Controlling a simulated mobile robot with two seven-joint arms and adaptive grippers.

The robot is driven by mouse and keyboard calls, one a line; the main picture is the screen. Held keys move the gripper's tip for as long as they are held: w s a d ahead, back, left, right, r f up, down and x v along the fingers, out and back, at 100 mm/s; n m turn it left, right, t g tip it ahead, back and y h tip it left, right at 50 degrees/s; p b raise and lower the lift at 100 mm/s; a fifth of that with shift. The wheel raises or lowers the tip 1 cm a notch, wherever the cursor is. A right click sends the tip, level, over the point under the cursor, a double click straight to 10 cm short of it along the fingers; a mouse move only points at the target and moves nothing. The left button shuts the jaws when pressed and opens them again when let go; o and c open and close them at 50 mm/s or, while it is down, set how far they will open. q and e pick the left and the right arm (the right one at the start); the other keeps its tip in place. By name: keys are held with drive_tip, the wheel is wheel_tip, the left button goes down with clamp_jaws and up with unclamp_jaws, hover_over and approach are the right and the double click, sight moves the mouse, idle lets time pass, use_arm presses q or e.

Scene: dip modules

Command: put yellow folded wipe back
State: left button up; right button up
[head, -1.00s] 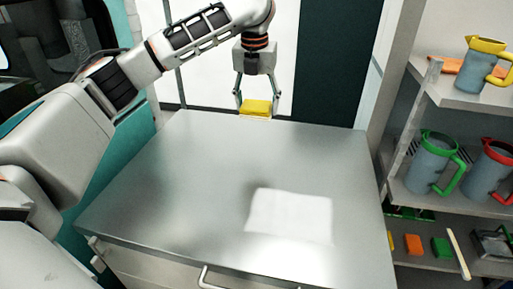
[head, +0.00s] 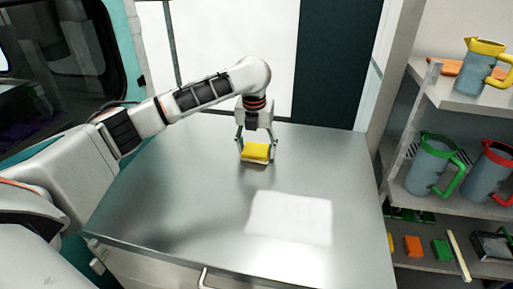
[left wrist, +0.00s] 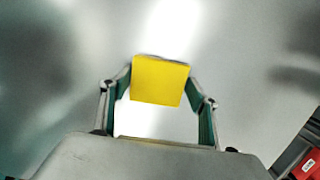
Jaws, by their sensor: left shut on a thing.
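The yellow folded wipe (head: 256,151) is a small flat yellow block in my left gripper, over the far part of the steel table. My left gripper (head: 256,154) points down and is shut on the wipe, with one finger at each side of it. In the left wrist view the wipe (left wrist: 160,81) sits between the two fingertips (left wrist: 160,90). I cannot tell for sure whether the wipe touches the table or hangs just above it. My right gripper is not in view.
The steel table (head: 190,215) is otherwise bare, with a bright reflection on it. At the right a shelf (head: 470,100) holds a yellow-topped jug (head: 480,68), a green-topped jug (head: 430,165) and a red-topped jug (head: 490,170). An orange block (head: 413,246) and a green block (head: 441,250) lie on the lower shelf.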

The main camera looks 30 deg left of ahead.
sight(255, 152)
use_arm(q)
drive_tip(key=shift+f, duration=0.15)
drive_tip(key=o, duration=1)
drive_tip(key=r, duration=0.4)
drive_tip(key=s+r, duration=0.1)
drive_tip(key=r, duration=0.7)
drive_tip(key=shift+s+d+r, duration=0.15)
drive_tip(key=shift+s+d, duration=0.1)
drive_tip(key=shift+s, duration=0.15)
